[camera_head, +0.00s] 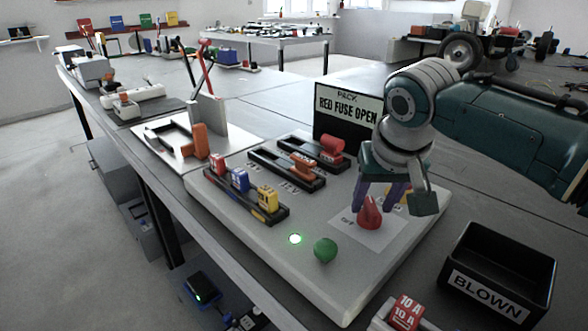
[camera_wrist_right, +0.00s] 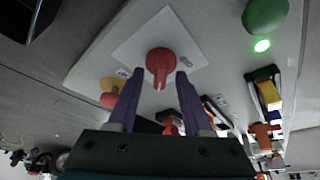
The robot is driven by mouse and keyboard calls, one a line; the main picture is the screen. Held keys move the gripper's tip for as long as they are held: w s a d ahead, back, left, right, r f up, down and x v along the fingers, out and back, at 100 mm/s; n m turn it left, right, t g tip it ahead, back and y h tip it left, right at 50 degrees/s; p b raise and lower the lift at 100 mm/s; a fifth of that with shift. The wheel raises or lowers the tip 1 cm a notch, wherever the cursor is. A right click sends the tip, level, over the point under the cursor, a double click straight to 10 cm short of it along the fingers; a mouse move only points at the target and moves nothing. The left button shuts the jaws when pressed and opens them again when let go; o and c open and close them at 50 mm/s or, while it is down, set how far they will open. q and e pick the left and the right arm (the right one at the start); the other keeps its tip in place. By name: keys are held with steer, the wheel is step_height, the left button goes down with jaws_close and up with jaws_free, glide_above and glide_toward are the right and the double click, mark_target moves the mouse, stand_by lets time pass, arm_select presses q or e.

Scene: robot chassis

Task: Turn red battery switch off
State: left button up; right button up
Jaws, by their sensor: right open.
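The red battery switch (camera_head: 369,213) is a red knob on a white label plate at the right of the grey panel. The word OFF shows at the plate's left side. In the right wrist view the red switch (camera_wrist_right: 161,62) has its narrow handle pointing toward my fingers. My right gripper (camera_head: 377,203) is open, with purple fingers pointing down around the switch. In the wrist view its fingertips (camera_wrist_right: 160,74) lie on either side of the handle, with small gaps; whether they touch it I cannot tell. My left gripper is not in view.
The panel (camera_head: 240,228) also holds a lit green lamp (camera_head: 295,239), a green button (camera_head: 325,250), fuse rows (camera_head: 245,194) and a yellow part behind my gripper. A sign (camera_head: 347,112) reads RED FUSE OPEN. A black BLOWN bin (camera_head: 507,252) stands at the right.

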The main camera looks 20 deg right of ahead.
jaws_close()
stand_by(0.4)
